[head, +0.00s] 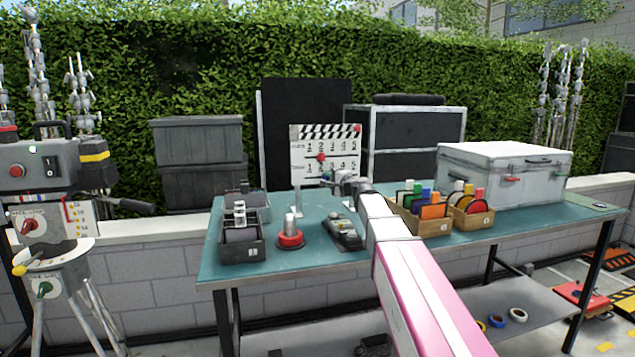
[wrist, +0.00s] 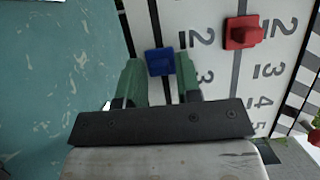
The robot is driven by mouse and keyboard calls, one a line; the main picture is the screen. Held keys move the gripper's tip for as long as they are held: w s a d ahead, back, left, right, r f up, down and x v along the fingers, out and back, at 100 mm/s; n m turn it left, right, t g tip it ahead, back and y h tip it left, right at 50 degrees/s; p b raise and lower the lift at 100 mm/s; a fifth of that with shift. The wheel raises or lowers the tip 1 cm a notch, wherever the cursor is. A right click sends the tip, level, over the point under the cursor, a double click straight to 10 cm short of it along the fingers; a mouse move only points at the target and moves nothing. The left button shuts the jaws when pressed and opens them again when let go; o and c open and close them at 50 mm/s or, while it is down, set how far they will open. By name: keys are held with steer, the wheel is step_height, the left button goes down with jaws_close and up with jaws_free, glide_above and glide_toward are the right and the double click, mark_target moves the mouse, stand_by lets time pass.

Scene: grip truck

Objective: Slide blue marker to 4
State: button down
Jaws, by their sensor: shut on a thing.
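The white number board (head: 345,160) stands on the table with two rows of numbers and black-and-white stripes along its top. My gripper (head: 329,177) is at its lower row in the head view. In the wrist view my gripper's green fingers (wrist: 159,82) are shut on the blue marker (wrist: 160,62), which sits in its slot beside the numbers 2 and 3. The blue marker is hard to make out in the head view. The red marker (wrist: 243,33) is in the other slot near a 2, apart from my gripper; it also shows in the head view (head: 320,157).
The teal table (head: 260,268) holds dark bins (head: 242,250), a red-based object (head: 290,240), a grey device (head: 343,235), wooden boxes (head: 430,227) of coloured items and a large white case (head: 503,172). My arm reaches across the middle. Open table surface lies at the front left.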

steer(key=w+d, duration=0.2)
steer(key=d, duration=0.5)
steer(key=c, duration=1)
jaws_free()
steer(key=shift+c, duration=0.2)
steer(key=shift+s, duration=0.15)
steer(key=v, duration=1)
steer(key=shift+s, duration=0.2)
steer(key=shift+d, duration=0.2)
